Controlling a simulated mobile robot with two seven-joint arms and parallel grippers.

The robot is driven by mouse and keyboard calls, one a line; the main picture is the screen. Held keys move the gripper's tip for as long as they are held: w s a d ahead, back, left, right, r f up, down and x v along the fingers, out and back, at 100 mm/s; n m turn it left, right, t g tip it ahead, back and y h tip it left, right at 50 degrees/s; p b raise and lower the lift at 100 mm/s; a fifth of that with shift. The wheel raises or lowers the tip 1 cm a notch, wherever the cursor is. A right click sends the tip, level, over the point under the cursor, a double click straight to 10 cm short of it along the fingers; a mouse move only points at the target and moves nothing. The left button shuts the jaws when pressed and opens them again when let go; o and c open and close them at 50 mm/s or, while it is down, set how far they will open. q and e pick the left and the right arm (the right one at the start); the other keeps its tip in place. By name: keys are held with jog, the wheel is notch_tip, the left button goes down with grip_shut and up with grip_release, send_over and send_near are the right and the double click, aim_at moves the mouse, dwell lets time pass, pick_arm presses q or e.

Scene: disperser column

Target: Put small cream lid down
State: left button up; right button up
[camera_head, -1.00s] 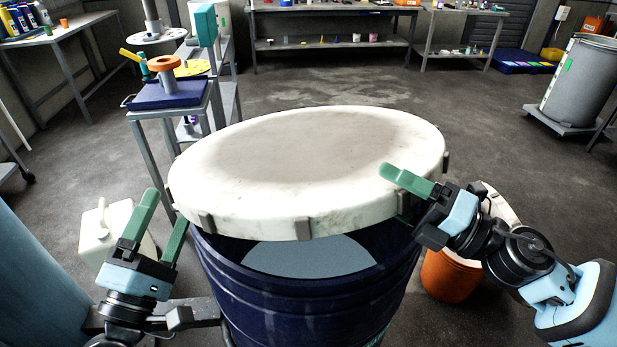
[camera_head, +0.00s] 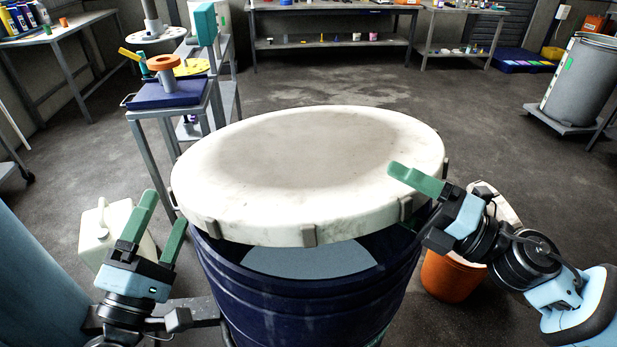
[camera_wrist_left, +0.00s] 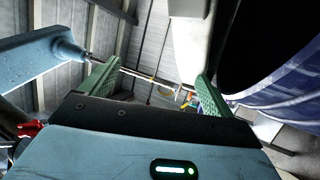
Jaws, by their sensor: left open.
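A round cream lid (camera_head: 310,150) with grey clips on its rim is over the dark blue drum (camera_head: 300,295) in the head view. Its front part is raised off the drum's rim, and the drum's pale inside shows in the gap. My right gripper (camera_head: 412,190) is at the lid's right edge, one green finger over the top and the other hidden below, closed on the rim. My left gripper (camera_head: 157,225) is open and empty, left of the drum. In the left wrist view its fingers (camera_wrist_left: 153,85) stand apart with nothing between them.
A white jerrycan (camera_head: 105,235) stands behind my left gripper. An orange bucket (camera_head: 450,275) with a pale object on it stands under my right arm. A cart with a blue tray (camera_head: 165,93) is behind left. Open floor (camera_head: 480,120) lies behind the drum.

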jog(key=v, duration=1.1)
jog(key=s+d, duration=0.4)
jog(key=shift+s, duration=0.15)
dwell(0.8)
jog(key=shift+d, duration=0.15)
